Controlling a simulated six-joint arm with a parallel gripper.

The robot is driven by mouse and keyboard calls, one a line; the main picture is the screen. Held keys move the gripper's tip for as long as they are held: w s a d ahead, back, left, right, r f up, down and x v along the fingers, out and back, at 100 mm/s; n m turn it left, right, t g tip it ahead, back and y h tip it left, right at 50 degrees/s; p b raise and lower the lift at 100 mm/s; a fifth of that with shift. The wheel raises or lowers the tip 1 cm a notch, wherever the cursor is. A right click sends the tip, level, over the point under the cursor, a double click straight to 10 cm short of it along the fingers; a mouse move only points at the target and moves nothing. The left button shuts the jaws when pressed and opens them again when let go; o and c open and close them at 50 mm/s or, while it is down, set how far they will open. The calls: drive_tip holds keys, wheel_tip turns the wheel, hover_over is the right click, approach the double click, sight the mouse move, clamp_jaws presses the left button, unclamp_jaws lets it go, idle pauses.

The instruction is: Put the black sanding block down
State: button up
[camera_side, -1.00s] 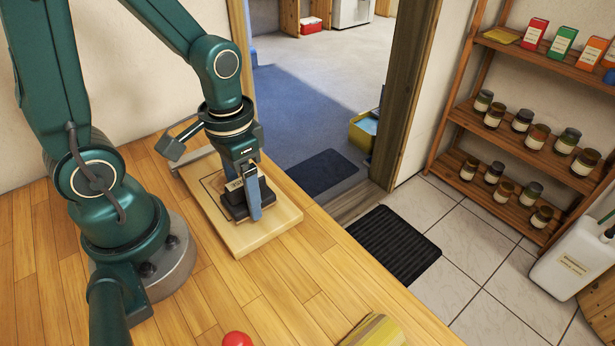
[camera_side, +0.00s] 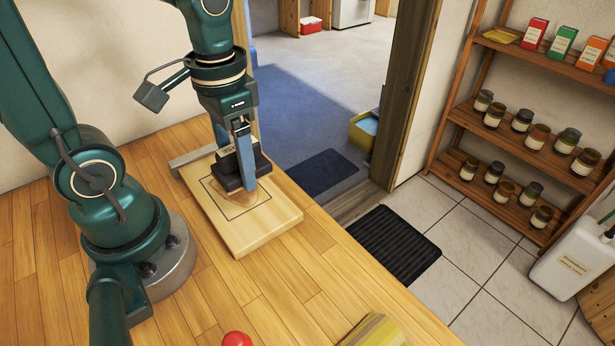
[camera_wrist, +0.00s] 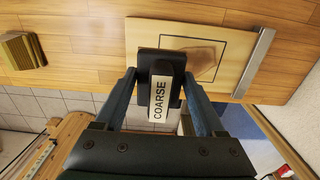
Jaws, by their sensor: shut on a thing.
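The black sanding block (camera_side: 231,181) is in my gripper (camera_side: 240,183), raised over the pale wooden board (camera_side: 262,234). My gripper's blue fingers are shut on it from two sides. In the wrist view the block (camera_wrist: 161,62) has a white label reading "COARSE" and sits between the fingertips (camera_wrist: 160,88). The board has a dark outlined rectangle and a brownish patch inside it, which show in the wrist view on the board (camera_wrist: 140,32). The block covers part of the outline in both views.
A metal bar (camera_side: 190,160) runs along the board's back edge. A red knob (camera_side: 236,339) and a yellowish block (camera_side: 375,332) are at the near bench edge. The bench top (camera_side: 165,310) in front of the board is clear. The floor drops away at right.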

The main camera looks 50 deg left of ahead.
sight(267, 167)
idle(0.3)
drive_tip(key=shift+w+r+m, duration=0.15)
drive_tip(key=shift+m, duration=0.65)
drive_tip(key=w+d+m, duration=0.1)
drive_tip(key=m, duration=0.1)
drive_tip(key=w+d+m, duration=0.1)
drive_tip(key=m, duration=0.1)
drive_tip(key=w+r+m, duration=0.1)
drive_tip(key=m, duration=0.1)
drive_tip(key=shift+d+m, duration=0.3)
drive_tip(key=shift+d, duration=0.1)
drive_tip(key=shift+m, duration=0.4)
drive_tip(key=d+f, duration=0.2)
drive_tip(key=d, duration=0.2)
drive_tip(key=s+d+f, duration=0.1)
drive_tip(key=d+f, duration=0.1)
drive_tip(key=d, duration=0.2)
drive_tip(key=s+d+f, duration=0.1)
drive_tip(key=d+f, duration=0.2)
drive_tip(key=d, duration=0.1)
drive_tip(key=shift+s+d+f, duration=0.1)
drive_tip(key=shift+s+d, duration=0.15)
drive_tip(key=shift+f, duration=1.95)
